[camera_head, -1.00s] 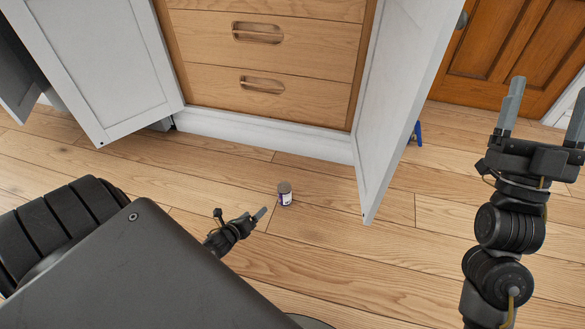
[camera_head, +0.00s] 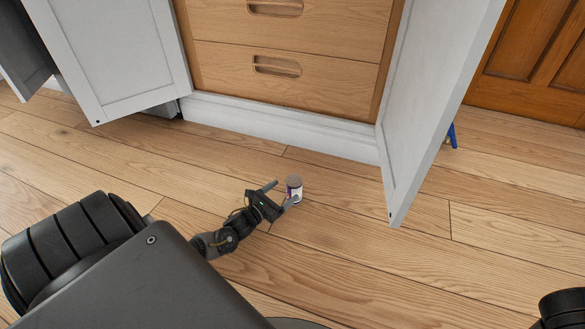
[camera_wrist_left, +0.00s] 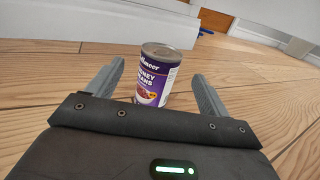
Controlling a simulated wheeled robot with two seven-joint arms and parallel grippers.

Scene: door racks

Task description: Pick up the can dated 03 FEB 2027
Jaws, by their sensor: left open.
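A small can (camera_head: 294,189) with a purple and white label and a metal lid stands upright on the wooden floor. In the left wrist view, the can (camera_wrist_left: 158,72) has a label reading in part "BEANS"; no date can be read. My left gripper (camera_head: 284,194) is open, low over the floor, with its fingers pointing at the can. In the left wrist view, the can stands between the two spread fingers or just beyond their tips; I cannot tell whether they touch it. My right gripper is out of view.
A wooden drawer unit (camera_head: 290,45) with a white base (camera_head: 280,128) stands behind the can. White doors stand open at left (camera_head: 115,60) and right (camera_head: 435,95). A blue object (camera_head: 452,135) shows behind the right door. The floor around the can is clear.

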